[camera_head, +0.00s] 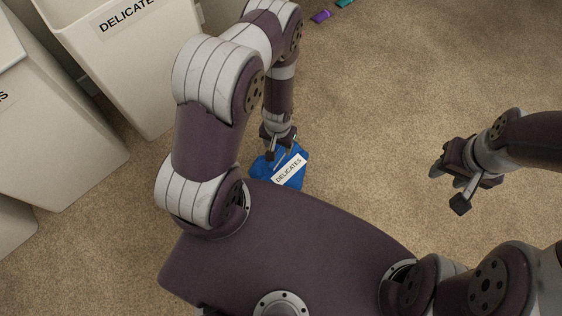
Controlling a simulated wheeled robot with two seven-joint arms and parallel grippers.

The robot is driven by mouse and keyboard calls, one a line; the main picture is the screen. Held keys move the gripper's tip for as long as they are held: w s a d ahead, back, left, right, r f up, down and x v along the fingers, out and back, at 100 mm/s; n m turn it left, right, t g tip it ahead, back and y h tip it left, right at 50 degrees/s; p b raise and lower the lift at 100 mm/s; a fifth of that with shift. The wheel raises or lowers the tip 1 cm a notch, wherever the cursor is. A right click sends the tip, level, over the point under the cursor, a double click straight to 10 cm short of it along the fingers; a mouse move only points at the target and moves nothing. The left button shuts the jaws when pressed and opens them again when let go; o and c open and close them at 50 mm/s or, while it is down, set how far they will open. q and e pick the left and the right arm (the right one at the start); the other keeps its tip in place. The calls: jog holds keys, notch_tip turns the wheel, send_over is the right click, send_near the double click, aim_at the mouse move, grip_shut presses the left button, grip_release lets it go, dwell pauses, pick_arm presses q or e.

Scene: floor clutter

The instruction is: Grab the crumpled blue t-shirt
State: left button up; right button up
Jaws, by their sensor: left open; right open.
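The crumpled blue t-shirt (294,181) lies on the carpet in the middle of the head view, just beyond the front edge of my body. A white label reading "DELICATES" (289,169) shows on it. My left gripper (277,156) points down at the shirt's far left part, with its open fingers over or against the cloth. I cannot tell whether the fingertips touch it. My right gripper (455,192) is open and empty over bare carpet, to the right of the shirt and apart from it.
A white bin marked "DELICATE..." (120,70) stands at the upper left. Another white bin (55,130) stands at the left edge. A small purple item (321,16) and a teal item (343,3) lie at the top. The carpet (400,90) between the arms is clear.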

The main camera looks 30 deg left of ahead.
aim_at(277, 157)
pick_arm(q)
notch_tip(277, 157, down, 6)
jog(key=b, duration=0.3)
jog(key=shift+f+b, duration=0.15)
jog(key=shift+b, duration=0.15)
jog(key=f+b, duration=0.4)
jog(key=f, duration=0.1)
jog(key=shift+w+a+f+b, duration=0.1)
jog(key=shift+a+b, duration=0.2)
jog(key=shift+a, duration=0.05)
jog(key=shift+r, duration=0.2)
jog(key=shift+f, duration=0.1)
grip_shut()
